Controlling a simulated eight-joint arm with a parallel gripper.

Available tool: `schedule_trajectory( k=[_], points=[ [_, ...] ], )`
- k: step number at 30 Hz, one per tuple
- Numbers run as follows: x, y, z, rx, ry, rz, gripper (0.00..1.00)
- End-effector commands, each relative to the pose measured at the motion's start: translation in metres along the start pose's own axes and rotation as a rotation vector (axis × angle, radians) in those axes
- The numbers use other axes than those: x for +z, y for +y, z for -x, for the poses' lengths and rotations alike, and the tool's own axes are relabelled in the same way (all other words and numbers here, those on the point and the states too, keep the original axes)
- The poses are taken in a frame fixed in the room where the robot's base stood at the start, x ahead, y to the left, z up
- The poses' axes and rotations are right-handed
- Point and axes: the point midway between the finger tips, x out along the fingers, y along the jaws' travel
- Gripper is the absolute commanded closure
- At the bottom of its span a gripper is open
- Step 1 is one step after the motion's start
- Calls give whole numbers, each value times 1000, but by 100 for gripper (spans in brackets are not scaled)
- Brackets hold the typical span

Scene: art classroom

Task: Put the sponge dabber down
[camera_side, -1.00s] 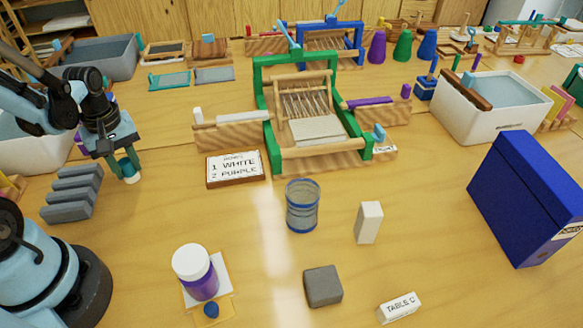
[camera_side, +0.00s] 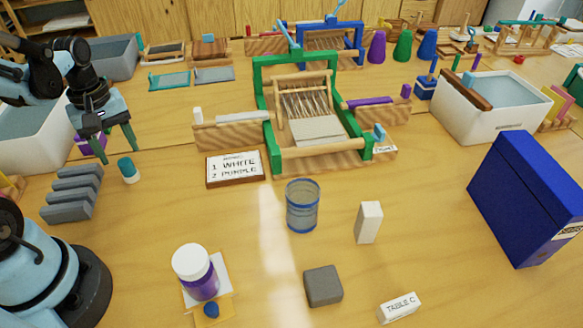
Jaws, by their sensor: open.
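The sponge dabber (camera_side: 128,169), a small piece with a teal upper part and a white lower end, stands upright on the wooden table. It is just right of the grey ribbed rack. My gripper (camera_side: 118,152) is open, its two green fingers pointing down and spread apart. It is above and to the left of the dabber, apart from it, and holds nothing.
The grey ribbed rack (camera_side: 72,193) is left of the dabber, and a white tub (camera_side: 30,145) is behind it. A sign (camera_side: 235,168) and a green-framed loom (camera_side: 310,110) stand to the right. A purple-filled jar (camera_side: 197,272) is in front.

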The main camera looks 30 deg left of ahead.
Motion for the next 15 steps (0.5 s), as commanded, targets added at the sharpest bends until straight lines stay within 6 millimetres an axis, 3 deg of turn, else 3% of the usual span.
schedule_trajectory(
  k=[15],
  points=[
    [0,0,61,0,0,0,44]
  ],
)
